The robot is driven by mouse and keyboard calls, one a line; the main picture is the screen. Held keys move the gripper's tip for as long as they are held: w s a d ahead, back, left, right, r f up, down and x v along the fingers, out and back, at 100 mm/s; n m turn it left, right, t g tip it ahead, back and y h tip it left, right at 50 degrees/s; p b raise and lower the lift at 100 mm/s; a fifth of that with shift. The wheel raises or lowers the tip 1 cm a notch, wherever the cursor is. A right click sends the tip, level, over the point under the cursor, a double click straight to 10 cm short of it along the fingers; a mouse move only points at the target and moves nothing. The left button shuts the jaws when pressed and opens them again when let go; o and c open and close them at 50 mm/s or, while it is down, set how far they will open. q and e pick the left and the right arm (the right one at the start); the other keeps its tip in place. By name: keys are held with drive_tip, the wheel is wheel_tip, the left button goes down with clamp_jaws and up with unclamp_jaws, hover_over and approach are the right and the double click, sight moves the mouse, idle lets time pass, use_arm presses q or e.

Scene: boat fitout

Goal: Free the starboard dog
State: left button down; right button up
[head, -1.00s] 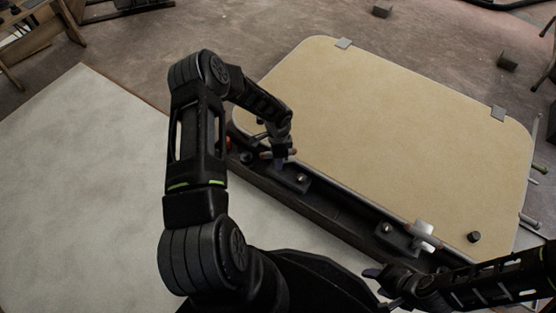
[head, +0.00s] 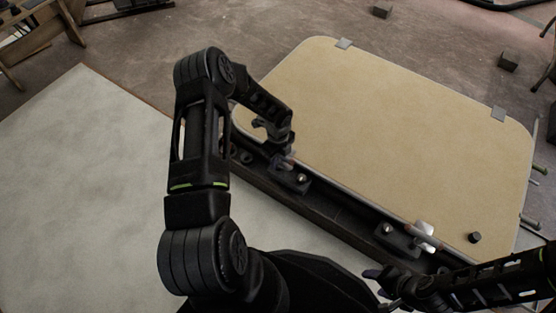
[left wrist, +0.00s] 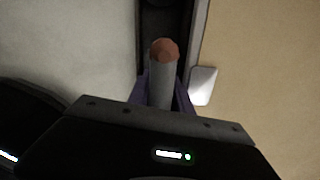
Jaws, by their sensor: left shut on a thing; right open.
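A tan hatch panel (head: 390,120) lies in a dark frame with two dogs along its near edge. The left dog's dark base (head: 290,179) has a bright bolt. In the left wrist view my left gripper (left wrist: 163,98) is shut on its grey, red-tipped handle (left wrist: 162,75). My left gripper (head: 284,158) stands over that dog in the head view and hides much of the handle. The right dog (head: 398,240) has a pale handle (head: 426,230) at the panel edge. My right gripper (head: 384,283) is open and empty, nearer than the right dog.
A bare pale surface (head: 80,190) lies to the left. Loose rods lie right of the panel.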

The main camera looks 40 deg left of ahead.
use_arm(q)
drive_tip(key=shift+m, duration=1.3)
drive_tip(key=c, duration=1.1)
unclamp_jaws()
drive_tip(key=shift+w, duration=0.1)
